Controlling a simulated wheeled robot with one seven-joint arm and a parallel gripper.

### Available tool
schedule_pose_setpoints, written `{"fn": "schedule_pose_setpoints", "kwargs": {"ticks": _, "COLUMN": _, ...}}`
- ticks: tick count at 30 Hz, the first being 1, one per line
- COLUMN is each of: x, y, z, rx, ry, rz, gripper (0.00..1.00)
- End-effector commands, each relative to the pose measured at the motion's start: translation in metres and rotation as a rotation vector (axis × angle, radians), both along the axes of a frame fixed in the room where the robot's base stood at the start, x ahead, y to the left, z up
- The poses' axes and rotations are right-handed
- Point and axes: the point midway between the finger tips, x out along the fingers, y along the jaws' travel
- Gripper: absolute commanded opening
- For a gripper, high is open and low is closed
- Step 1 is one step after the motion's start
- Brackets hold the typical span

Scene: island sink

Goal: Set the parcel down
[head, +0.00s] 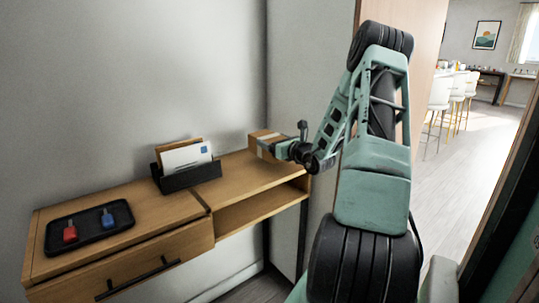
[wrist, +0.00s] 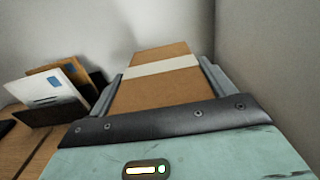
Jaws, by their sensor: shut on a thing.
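The parcel (head: 262,136) is a small brown cardboard box with a pale tape band. It is at the back right end of the wooden console table (head: 245,178), by the wall corner. I cannot tell whether it touches the tabletop or hangs just above it. My gripper (head: 275,147) is shut on the parcel, reaching in from the right. In the wrist view the parcel (wrist: 155,92) lies between the two grey fingers, its tape band running across it. Its underside is hidden.
A black letter holder (head: 190,178) with envelopes stands left of the parcel. A black tray (head: 88,228) with a red-tagged and a blue-tagged item lies at the table's left end. Walls close in behind and to the right. Bare tabletop shows in front of the parcel.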

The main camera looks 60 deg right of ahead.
Motion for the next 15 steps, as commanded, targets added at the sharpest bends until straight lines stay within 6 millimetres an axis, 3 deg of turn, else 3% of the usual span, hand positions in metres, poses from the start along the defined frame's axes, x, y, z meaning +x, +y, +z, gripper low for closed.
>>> {"fn": "schedule_pose_setpoints", "kwargs": {"ticks": 10, "x": 0.000, "y": 0.000, "z": -0.038, "rx": 0.000, "ry": -0.002, "rz": -0.001, "gripper": 0.52}}
{"fn": "schedule_pose_setpoints", "kwargs": {"ticks": 15, "x": 0.000, "y": 0.000, "z": -0.041, "rx": -0.004, "ry": -0.003, "rz": 0.000, "gripper": 0.52}}
